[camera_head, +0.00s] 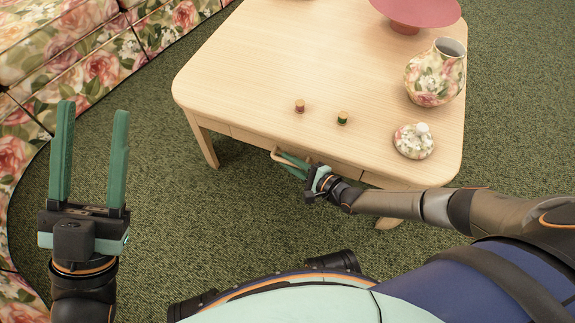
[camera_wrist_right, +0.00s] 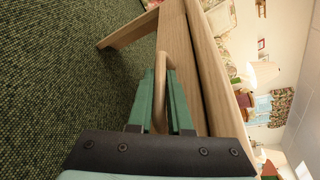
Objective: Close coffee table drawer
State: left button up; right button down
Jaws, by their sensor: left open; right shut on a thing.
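The light wood coffee table (camera_head: 240,75) stands ahead of me. Its drawer (camera_head: 335,166) is in the long side facing me, under the tabletop edge. How far the drawer stands out is hard to tell. The curved wooden drawer handle (camera_head: 275,153) shows in front of it. My right gripper (camera_head: 291,162) is shut on the handle. In the right wrist view, the handle (camera_wrist_right: 160,98) passes between the green fingers of that gripper (camera_wrist_right: 165,88), in front of the drawer front (camera_wrist_right: 173,36). My left gripper (camera_head: 92,150) is open and empty, raised left of the table.
On the tabletop are two small spools (camera_head: 299,106), a floral vase (camera_head: 434,78), its round lid (camera_head: 414,141) and a pink stand (camera_head: 412,12). A floral sofa (camera_head: 70,50) lies along the left. Green carpet (camera_head: 200,220) is clear between me and the table.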

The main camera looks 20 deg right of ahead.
jog(key=shift+w+d, duration=0.35)
jog(key=c, duration=1.1)
grip_release()
jog(key=shift+s+d+r+p, duration=0.2)
jog(key=shift+s+r+p, duration=0.1)
jog(key=shift+s, duration=0.15)
jog(key=p+v, duration=0.3)
jog(key=v, duration=0.8)
jog(key=shift+s+d+f+p, duration=0.15)
jog(key=shift+s+p, duration=0.1)
jog(key=shift+p, duration=0.05)
